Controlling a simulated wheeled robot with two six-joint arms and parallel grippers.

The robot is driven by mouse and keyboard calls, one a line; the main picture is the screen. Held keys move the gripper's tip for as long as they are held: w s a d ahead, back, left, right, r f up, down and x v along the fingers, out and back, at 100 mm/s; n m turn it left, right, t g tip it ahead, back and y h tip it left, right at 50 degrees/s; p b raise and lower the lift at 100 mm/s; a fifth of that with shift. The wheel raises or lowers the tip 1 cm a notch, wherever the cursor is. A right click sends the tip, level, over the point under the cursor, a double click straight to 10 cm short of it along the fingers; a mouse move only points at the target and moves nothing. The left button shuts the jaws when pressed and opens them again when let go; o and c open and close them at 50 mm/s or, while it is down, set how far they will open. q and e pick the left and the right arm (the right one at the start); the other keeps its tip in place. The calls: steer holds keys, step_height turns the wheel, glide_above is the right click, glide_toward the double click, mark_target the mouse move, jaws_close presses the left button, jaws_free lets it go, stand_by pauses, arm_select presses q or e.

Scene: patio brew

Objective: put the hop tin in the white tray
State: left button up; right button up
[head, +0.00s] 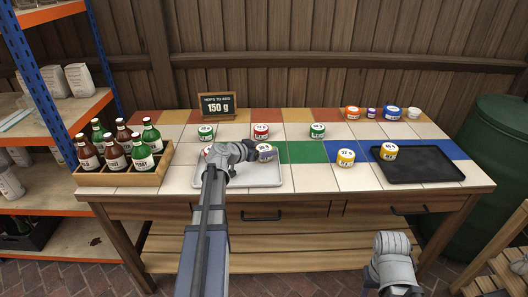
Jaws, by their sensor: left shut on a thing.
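The white tray (240,183) lies on the tiled table, left of the middle. My left gripper (257,151) is shut on a small tin (267,152) with a pale lid, over the tray's back right part. The arm hides part of this tin, and I cannot tell whether it touches the tray. Another tin (207,151) shows partly behind my left wrist, at the tray's back left. My right arm shows at the lower right, but its fingertips do not show.
A chalkboard (218,106) reads "Hops to add 150 g". Green tins (205,132) (318,131) and a red tin (261,131) stand behind the tray. A yellow tin (346,158) stands right; another (389,152) is on the black tray (425,169). A bottle crate (122,178) stands left.

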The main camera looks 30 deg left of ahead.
arm_select(q)
steer(key=shift+f, duration=0.15)
steer(key=o, duration=1.2)
steer(key=shift+o, duration=0.2)
steer(key=shift+r, duration=0.25)
steer(key=p+v, duration=0.4)
steer(key=v, duration=0.6)
steer(key=shift+s, duration=0.3)
steer(key=shift+s+a+r+p, duration=0.2)
steer(key=shift+s+p, duration=0.1)
steer(key=shift+s, duration=0.4)
